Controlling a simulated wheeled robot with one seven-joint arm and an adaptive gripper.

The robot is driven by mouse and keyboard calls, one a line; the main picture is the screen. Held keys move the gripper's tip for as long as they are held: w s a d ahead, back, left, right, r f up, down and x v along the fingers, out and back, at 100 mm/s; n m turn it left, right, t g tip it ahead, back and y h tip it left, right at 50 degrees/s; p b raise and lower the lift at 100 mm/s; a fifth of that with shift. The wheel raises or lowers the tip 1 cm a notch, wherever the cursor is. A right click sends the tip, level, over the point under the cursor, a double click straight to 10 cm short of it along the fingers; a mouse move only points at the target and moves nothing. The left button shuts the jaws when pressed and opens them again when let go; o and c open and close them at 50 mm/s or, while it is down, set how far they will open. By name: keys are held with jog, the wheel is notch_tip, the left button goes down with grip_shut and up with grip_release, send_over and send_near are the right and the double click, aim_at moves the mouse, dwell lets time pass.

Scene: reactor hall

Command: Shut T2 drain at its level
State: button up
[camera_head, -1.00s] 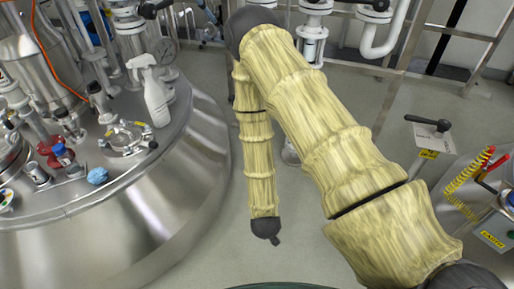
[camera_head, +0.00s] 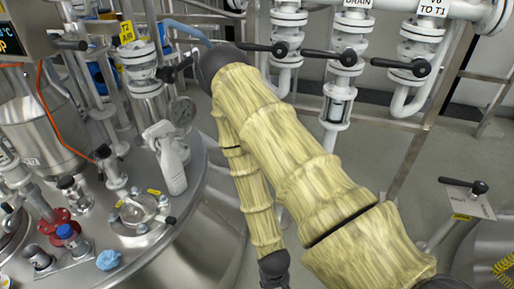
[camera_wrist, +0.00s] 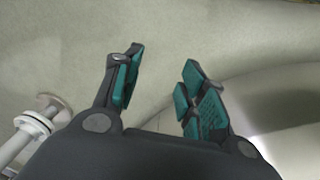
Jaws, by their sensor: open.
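A label reading DRAIN (camera_head: 357,3) is cut off by the top edge of the head view, so its tank number does not show. Below it stands a white flanged valve (camera_head: 345,75) on a vertical pipe. Its black lever (camera_head: 325,56) lies sideways, across the pipe. My gripper shows in the wrist view (camera_wrist: 160,85) with its teal-padded fingers apart and nothing between them. It points at bare floor. In the head view my gripper's dark end hangs low at the bottom, well below the valve; its fingers are hidden there.
Similar levered valves stand left (camera_head: 284,50) and right (camera_head: 412,68), the right one labelled V6 TO T1 (camera_head: 432,20). A steel vessel (camera_head: 200,215) with a spray bottle (camera_head: 168,160) fills the left. A flanged pipe (camera_wrist: 35,130) is at the wrist view's lower left.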

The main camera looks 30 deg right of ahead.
jog(key=w+d+r+m+t+p, duration=0.1)
jog(key=w+d+r+m+p, duration=0.35)
jog(key=w+r, duration=0.65)
jog(key=w+d+r+m+p, duration=0.4)
jog(key=w+d+r+m, duration=0.2)
jog(key=w+r, duration=0.5)
jog(key=w+d+r+m+t+p, duration=0.1)
jog(key=w+d+r+m+p, duration=0.4)
jog(key=w+r, duration=0.7)
jog(key=shift+y, duration=0.4)
jog(key=f+b, duration=0.1)
jog(key=f, duration=0.1)
jog(key=f+b, duration=0.1)
jog(key=f, duration=0.2)
jog(key=s+f+b, duration=0.1)
jog(key=f, duration=0.2)
jog(key=shift+s, duration=0.1)
jog(key=shift+c, duration=0.4)
grip_shut()
